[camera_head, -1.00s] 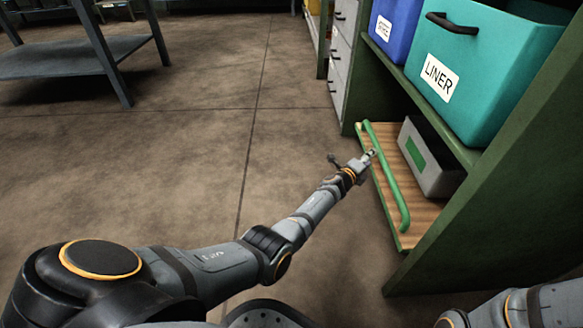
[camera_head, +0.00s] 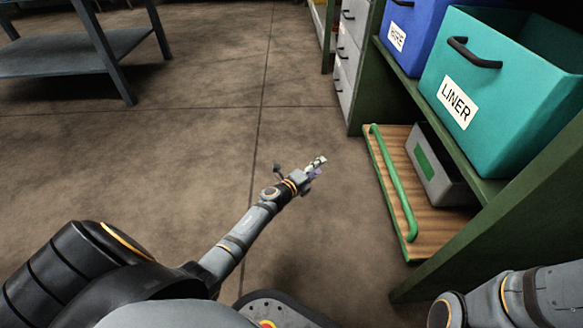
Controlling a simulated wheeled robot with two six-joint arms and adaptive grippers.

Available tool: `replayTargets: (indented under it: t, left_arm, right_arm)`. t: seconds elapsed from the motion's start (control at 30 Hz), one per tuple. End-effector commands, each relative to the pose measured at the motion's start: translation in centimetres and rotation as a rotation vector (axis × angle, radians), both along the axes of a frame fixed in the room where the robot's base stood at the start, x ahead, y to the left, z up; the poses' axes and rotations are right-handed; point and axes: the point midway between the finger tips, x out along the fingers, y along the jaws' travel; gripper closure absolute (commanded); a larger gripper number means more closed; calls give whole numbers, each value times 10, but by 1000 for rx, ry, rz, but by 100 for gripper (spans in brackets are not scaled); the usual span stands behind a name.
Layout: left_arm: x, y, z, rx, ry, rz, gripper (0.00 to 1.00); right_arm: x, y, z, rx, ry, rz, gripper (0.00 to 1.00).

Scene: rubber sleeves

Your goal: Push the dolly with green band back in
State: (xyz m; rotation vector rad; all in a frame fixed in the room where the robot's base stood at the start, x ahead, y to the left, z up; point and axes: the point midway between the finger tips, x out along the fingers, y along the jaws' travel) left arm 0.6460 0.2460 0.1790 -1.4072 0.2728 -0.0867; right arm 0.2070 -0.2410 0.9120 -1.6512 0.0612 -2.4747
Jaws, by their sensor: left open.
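The dolly (camera_head: 428,225) is a low wooden board with a green bar handle (camera_head: 394,180) along its left edge. It sits at the bottom of the green shelf unit and sticks out a little past the shelf above. A grey box with a green band (camera_head: 433,166) stands on it, partly under the shelf. My left gripper (camera_head: 318,168) is open and empty over the floor, left of the handle and clearly apart from it. My right arm shows at the lower right, but its gripper is out of view.
A teal LINER bin (camera_head: 495,95) and a blue bin (camera_head: 410,30) stand on the shelf above the dolly. Grey drawers (camera_head: 349,60) are beyond the dolly. A dark metal table (camera_head: 75,55) is at the far left. The floor between is clear.

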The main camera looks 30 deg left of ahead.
Motion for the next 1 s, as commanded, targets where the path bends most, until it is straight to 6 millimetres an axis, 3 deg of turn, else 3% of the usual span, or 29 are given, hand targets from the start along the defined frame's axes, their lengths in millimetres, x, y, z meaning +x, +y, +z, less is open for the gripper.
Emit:
replayTargets:
  t: [0.2, 0.33, 1.0]
  left_arm:
    - [-16, 28, -3, 4, 1, 3, 55]
    - [-22, 37, -2, 2, 0, 3, 55]
    - [-23, 39, -1, 0, 1, 3, 55]
  right_arm:
    - [0, 0, -10, 0, 1, 0, 45]
    - [0, 0, -12, 0, 0, 0, 45]
    - [0, 0, -12, -1, -1, 4, 45]
